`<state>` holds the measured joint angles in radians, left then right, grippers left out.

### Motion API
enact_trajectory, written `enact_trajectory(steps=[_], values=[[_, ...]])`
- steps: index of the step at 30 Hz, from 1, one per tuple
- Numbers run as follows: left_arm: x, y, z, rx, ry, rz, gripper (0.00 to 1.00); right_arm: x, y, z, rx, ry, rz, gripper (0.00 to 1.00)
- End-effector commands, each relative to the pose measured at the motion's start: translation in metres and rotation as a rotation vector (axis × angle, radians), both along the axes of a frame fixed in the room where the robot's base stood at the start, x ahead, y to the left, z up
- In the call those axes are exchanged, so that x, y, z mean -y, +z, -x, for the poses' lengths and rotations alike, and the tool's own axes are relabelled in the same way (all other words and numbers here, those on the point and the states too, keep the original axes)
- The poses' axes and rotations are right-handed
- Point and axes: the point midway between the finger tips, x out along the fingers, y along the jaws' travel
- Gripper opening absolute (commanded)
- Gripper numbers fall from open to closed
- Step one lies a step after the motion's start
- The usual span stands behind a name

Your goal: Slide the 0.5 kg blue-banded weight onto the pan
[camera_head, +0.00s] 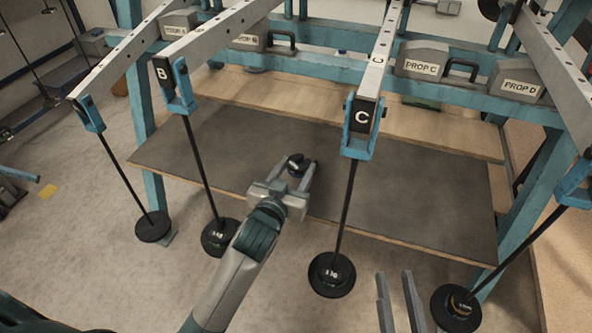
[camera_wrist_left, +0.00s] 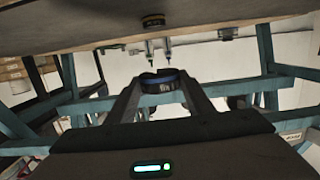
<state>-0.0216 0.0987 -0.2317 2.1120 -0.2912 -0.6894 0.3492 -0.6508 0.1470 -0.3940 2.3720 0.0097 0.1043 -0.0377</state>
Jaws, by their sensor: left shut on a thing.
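The blue-banded weight (camera_wrist_left: 160,81) is a short dark cylinder between my left gripper's fingers in the left wrist view. In the head view it shows as a small dark round thing (camera_head: 296,161), its band not clear. My left gripper (camera_head: 300,168) is shut on it, over the dark mat. Black round pans hang on rods from the levers: far left (camera_head: 152,227), lever B (camera_head: 220,238), lever C (camera_head: 331,276) and far right (camera_head: 456,309). The gripper is apart from all of them. My right gripper (camera_head: 395,276) is open and empty, between the C and far right pans.
A dark mat (camera_head: 410,190) covers much of the wooden table (camera_head: 440,140). Blue posts (camera_head: 525,215) and pale lever beams (camera_head: 375,75) stand around it. Grey prop blocks (camera_head: 421,60) sit on the rear rail. The left wrist view also shows a dark banded thing (camera_wrist_left: 153,20).

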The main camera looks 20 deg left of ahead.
Motion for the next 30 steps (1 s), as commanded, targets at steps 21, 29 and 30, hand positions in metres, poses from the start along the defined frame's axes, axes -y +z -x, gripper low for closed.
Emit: enact_trajectory(steps=[21, 29, 30], values=[[0.000, 0.011, 0.000, 0.005, 0.000, 0.000, 0.13, 0.000, 0.012, 0.000, 0.002, 0.000, -0.001, 0.28], [0.000, 0.020, 0.000, 0.004, 0.000, 0.000, 0.13, 0.000, 0.025, 0.000, 0.002, 0.000, -0.001, 0.28], [0.000, 0.021, 0.000, 0.004, 0.000, 0.001, 0.13, 0.000, 0.026, 0.000, 0.002, 0.000, -0.001, 0.28]])
